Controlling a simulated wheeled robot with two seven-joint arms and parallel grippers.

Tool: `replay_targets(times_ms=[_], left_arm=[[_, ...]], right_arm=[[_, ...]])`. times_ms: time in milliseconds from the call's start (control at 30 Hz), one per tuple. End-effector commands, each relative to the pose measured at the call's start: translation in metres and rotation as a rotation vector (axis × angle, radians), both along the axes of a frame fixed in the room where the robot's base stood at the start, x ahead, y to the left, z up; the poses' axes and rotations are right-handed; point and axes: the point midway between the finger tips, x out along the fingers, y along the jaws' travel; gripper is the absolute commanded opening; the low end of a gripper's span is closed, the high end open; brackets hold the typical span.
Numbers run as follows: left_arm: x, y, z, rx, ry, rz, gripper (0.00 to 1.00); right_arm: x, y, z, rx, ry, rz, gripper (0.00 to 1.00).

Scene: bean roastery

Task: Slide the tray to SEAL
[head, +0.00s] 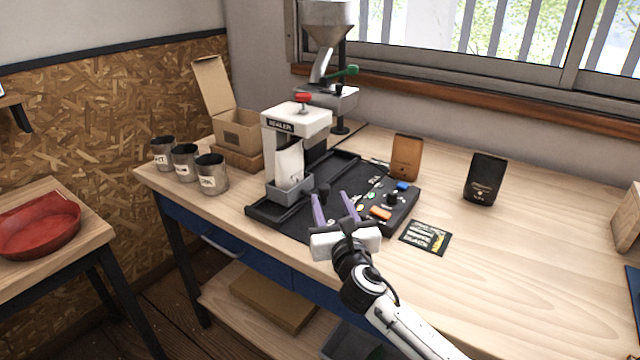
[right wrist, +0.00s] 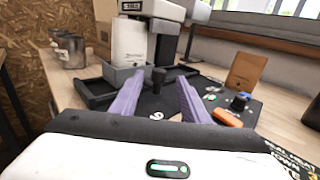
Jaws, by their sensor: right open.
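The grey tray (head: 287,195) holds an upright white bag (head: 290,160) and sits on the black base (head: 275,222), at the front of the white sealer (head: 297,122). In the right wrist view the tray (right wrist: 117,76) lies beyond my fingers, to the left. A black knob (head: 323,189) stands up near the tray's right side; it also shows in the right wrist view (right wrist: 158,76). My right gripper (head: 335,206) is open, its two purple fingers on either side of the knob's line, with no clear contact. I cannot read a SEAL mark. My left gripper is out of view.
Buttons and an orange switch (head: 381,213) are on the base's right part. A brown bag (head: 406,157), a black bag (head: 485,179) and a card (head: 426,237) are to the right. Metal cups (head: 212,174) and an open cardboard box (head: 238,130) are left. The right tabletop is mostly clear.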

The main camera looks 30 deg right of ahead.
Motion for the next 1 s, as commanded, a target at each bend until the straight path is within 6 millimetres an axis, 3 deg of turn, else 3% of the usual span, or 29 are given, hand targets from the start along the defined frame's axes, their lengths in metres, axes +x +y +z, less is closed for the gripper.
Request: replay_targets(times_ms=[300,500,767,1000], left_arm=[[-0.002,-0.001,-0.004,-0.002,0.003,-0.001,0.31],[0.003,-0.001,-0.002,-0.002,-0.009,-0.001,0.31],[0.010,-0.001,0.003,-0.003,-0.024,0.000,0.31],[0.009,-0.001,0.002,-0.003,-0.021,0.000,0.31]], right_arm=[[0.052,-0.021,0.000,0.001,-0.001,0.000,0.41],[0.065,-0.027,0.000,0.000,0.000,0.000,0.41],[0.066,-0.027,0.000,0.000,0.000,0.000,0.41],[0.065,-0.027,0.000,0.000,0.000,0.000,0.03]])
